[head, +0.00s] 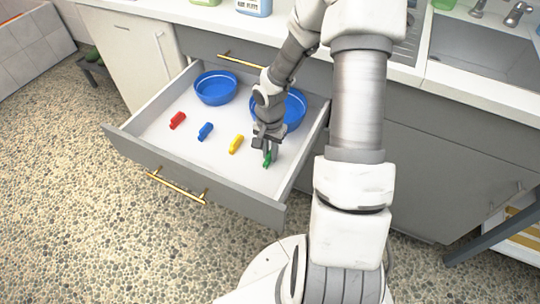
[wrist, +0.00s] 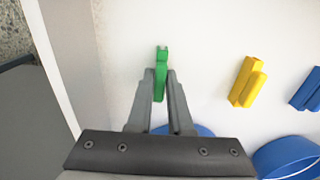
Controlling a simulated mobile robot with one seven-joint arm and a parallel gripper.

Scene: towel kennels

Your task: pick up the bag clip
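A small green clip-shaped piece (head: 267,159) lies in the open drawer near its right side; it also shows in the wrist view (wrist: 161,62). Similar pieces in yellow (head: 236,144), blue (head: 205,131) and red (head: 177,120) lie in a row to its left. My gripper (head: 268,151) points down at the green piece. In the wrist view its fingertips (wrist: 160,73) stand on either side of the green piece, with a narrow gap, so it looks open. Which piece is the bag clip cannot be told from looks alone.
The white-floored drawer (head: 215,165) is pulled out, with a grey front wall (head: 190,177). Two blue bowls stand at its back, one at left (head: 216,88) and one (head: 294,109) partly behind my arm. The drawer's right wall (head: 307,152) is close to my gripper.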

